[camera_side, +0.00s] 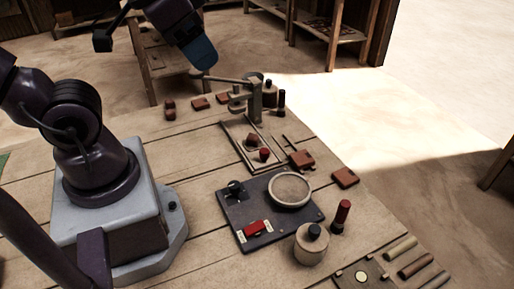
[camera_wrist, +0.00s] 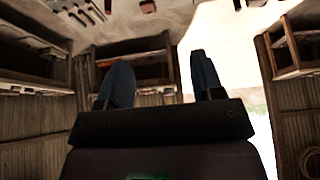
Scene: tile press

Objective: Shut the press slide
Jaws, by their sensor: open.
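A small grey press (camera_side: 256,98) stands upright toward the far end of the wooden table, with a lever reaching left from its top. In front of it lies a flat pale framed base (camera_side: 237,133) with two dark red pieces (camera_side: 264,154) on it. I cannot tell which part is the slide or how far it stands out. My gripper (camera_side: 203,54) is in the air above and left of the press, apart from it. In the wrist view my gripper (camera_wrist: 160,82) has two blue fingers spread with nothing between them. The press does not show there.
A dark panel (camera_side: 234,216) with a red switch and a round pale dish (camera_side: 290,190) lies nearer. A lidded jar (camera_side: 311,244), a red-topped stick (camera_side: 341,215) and several red-brown tiles (camera_side: 345,178) stand or lie around. Shelves (camera_side: 330,28) stand behind.

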